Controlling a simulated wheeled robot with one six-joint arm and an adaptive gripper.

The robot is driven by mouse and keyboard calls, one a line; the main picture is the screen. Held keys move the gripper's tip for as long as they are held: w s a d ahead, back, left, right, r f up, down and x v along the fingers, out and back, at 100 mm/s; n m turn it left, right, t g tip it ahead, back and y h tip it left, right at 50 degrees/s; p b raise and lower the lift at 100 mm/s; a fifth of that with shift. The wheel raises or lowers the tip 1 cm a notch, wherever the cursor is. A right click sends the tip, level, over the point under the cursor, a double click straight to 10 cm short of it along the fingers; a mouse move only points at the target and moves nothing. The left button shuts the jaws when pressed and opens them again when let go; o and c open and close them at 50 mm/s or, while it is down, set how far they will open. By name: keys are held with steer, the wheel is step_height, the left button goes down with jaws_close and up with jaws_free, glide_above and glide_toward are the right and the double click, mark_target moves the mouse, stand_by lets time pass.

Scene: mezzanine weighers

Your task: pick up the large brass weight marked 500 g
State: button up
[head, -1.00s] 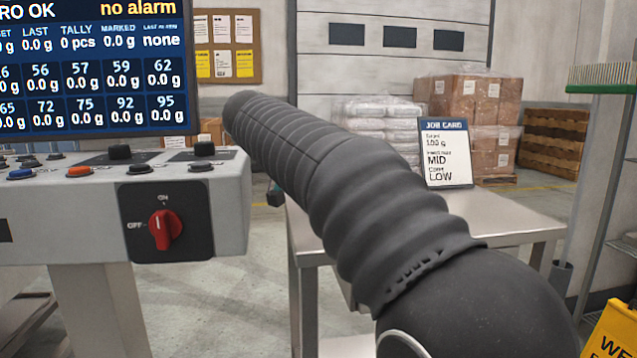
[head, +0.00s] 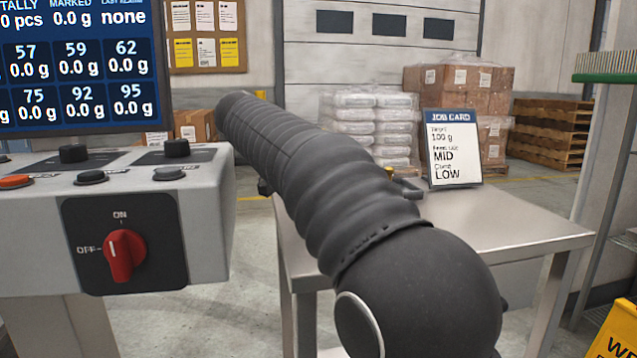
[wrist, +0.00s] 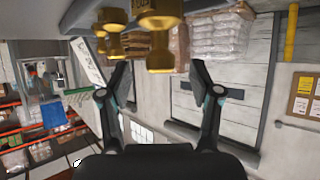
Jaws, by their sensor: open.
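Several brass weights hang into the top of the wrist view, which looks rolled over. The largest-looking brass weight (wrist: 160,28) is near the middle, and a smaller-looking one (wrist: 112,18) is left of it. In the head view my arm hides the gripper and most of the weights; a small bit of brass (head: 389,171) shows behind the arm.
A steel table (head: 500,215) stands behind my arm, with an upright job card (head: 453,148) on it. A weigher console (head: 125,240) with a red switch is at left.

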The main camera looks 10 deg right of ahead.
steer(key=x, duration=0.3)
steer(key=shift+w+d+f, duration=0.1)
steer(key=shift+w+d, duration=0.05)
steer(key=shift+w, duration=0.1)
jaws_close()
